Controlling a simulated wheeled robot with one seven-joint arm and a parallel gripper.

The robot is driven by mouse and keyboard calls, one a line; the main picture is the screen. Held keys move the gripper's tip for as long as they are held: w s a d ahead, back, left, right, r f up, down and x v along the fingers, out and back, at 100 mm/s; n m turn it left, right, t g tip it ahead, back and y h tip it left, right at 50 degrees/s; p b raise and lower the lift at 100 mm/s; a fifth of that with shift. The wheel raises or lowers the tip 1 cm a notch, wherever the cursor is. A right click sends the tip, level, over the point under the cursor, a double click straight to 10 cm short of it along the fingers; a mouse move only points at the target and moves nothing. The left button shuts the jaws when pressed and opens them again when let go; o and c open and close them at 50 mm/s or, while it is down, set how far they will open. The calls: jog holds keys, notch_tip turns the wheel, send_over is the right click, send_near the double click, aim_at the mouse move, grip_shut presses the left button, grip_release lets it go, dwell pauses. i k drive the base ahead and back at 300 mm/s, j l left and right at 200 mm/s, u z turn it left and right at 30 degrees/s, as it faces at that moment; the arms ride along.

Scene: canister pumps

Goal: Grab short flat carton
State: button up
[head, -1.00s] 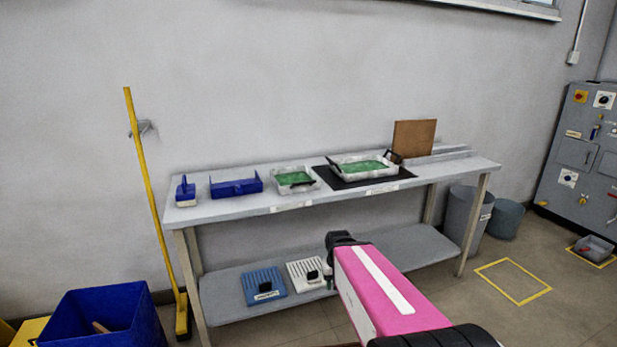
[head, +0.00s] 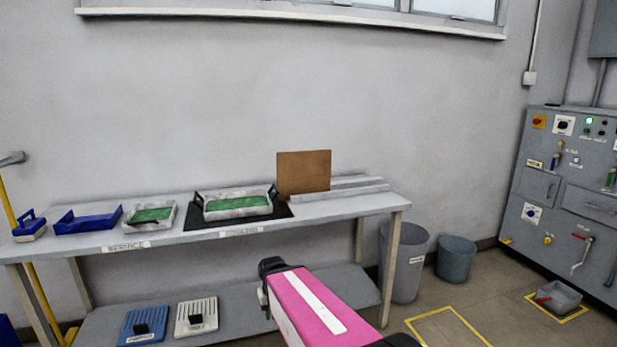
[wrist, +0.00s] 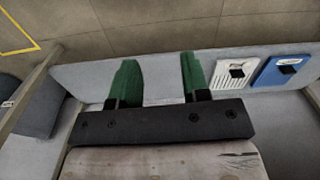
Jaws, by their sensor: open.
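A brown, square, flat cardboard-coloured piece (head: 303,172) stands upright at the back of the workbench, right of the middle in the head view. It is the only carton-like thing I see, and I cannot tell whether it is a closed carton or a plain board. My gripper shows in the wrist view with two green fingers (wrist: 157,80) apart and nothing between them. The lower shelf lies beyond the fingers there. The brown piece is not in the wrist view. In the head view my pink arm link shows, and I cannot make out the fingers.
The workbench (head: 335,208) holds blue trays, a small green-lined tray (head: 152,214) and a larger one (head: 238,203) on a black mat. Grey bars (head: 345,190) lie right of the brown piece. Bins (head: 402,262) stand at the bench's right end. A control cabinet (head: 565,190) is far right.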

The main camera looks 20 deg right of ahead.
aim_at(304, 175)
jog(key=l+u, duration=0.1)
jog(key=l, duration=0.4)
jog(key=l+u, duration=0.1)
jog(key=l, duration=0.45)
jog(key=k+l+u, duration=0.15)
jog(key=l, duration=0.35)
jog(key=l+u, duration=0.1)
jog(key=l, duration=0.4)
jog(key=k+l+u, duration=0.1)
jog(key=l, duration=0.4)
jog(key=k, duration=0.1)
